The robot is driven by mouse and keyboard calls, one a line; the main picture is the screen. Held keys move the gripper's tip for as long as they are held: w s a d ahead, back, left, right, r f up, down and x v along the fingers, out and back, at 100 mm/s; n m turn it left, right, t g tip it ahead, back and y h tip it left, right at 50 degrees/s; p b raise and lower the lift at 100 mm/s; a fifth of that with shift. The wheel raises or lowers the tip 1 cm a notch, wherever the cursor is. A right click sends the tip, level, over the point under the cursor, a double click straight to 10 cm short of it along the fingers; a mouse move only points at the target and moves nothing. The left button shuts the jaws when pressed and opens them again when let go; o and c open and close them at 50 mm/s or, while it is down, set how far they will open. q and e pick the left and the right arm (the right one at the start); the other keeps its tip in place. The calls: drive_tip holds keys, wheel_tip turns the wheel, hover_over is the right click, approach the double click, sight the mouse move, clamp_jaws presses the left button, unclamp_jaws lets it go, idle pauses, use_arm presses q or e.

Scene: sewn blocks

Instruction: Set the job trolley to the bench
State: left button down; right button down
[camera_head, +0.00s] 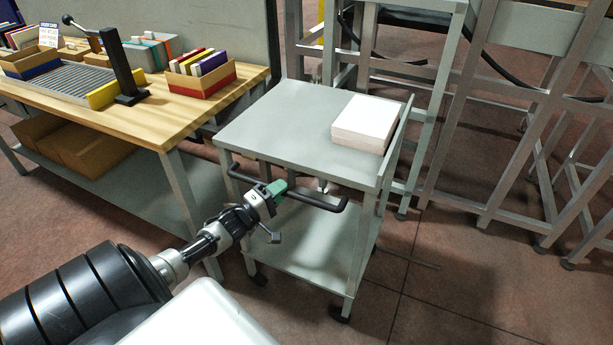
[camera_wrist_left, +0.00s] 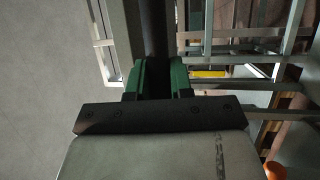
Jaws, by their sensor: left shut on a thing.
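The job trolley (camera_head: 270,120) is a grey two-shelf cart on castors, with a white block or stack of paper (camera_head: 362,122) on its top at the right. Its black handle (camera_head: 325,201) runs along the near side. My left gripper (camera_head: 279,187) is shut on the handle near its middle. In the left wrist view its green fingers (camera_wrist_left: 160,78) close around a dark bar. The bench (camera_head: 178,115) has a wooden top and stands to the left of the trolley, close beside it. My right gripper is not in view.
On the bench are a box of coloured books (camera_head: 201,80), a ridged tray (camera_head: 70,80) and a black lever tool (camera_head: 122,70). Metal frames (camera_head: 470,120) stand behind and right of the trolley. The floor (camera_head: 470,270) at the front right is clear.

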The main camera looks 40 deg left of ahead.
sight(257, 180)
use_arm(q)
drive_tip(key=a, duration=0.2)
drive_tip(key=s+a+b, duration=0.1)
drive_tip(key=a, duration=0.1)
drive_tip(key=s+a, duration=0.1)
drive_tip(key=a, duration=0.1)
drive_tip(key=shift+a+b, duration=0.3)
drive_tip(key=shift+b, duration=0.05)
drive_tip(key=c, duration=1)
unclamp_jaws()
drive_tip(key=v, duration=1)
drive_tip(key=shift+s+f, duration=0.15)
drive_tip(key=shift+s, duration=0.2)
